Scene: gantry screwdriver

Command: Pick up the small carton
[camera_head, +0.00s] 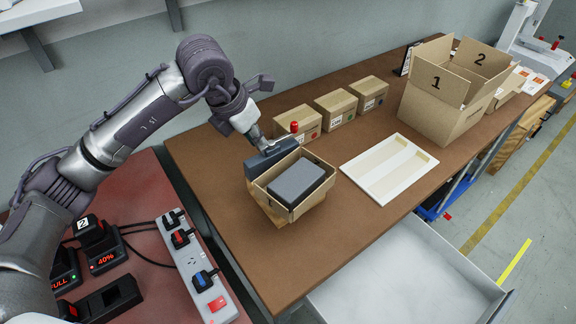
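A small open carton (285,207) sits on the near left part of the brown table, turned at an angle, with a dark grey block (298,180) inside. My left gripper (272,158) reaches down to the carton's back left rim, its dark body right against or just above that edge. The fingertips are hidden, so I cannot tell whether it is open or shut on the carton wall. Three small closed cartons stand in a row behind: a left one (306,126), a middle one (337,108) and a right one (369,94). My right gripper is not in view.
A white tray (352,174) lies right of the open carton. A large open box (437,112) marked 1 and 2 stands further right. A white-filled drawer (385,280) is below the front edge. A power strip (196,268) and chargers lie on the red surface at left.

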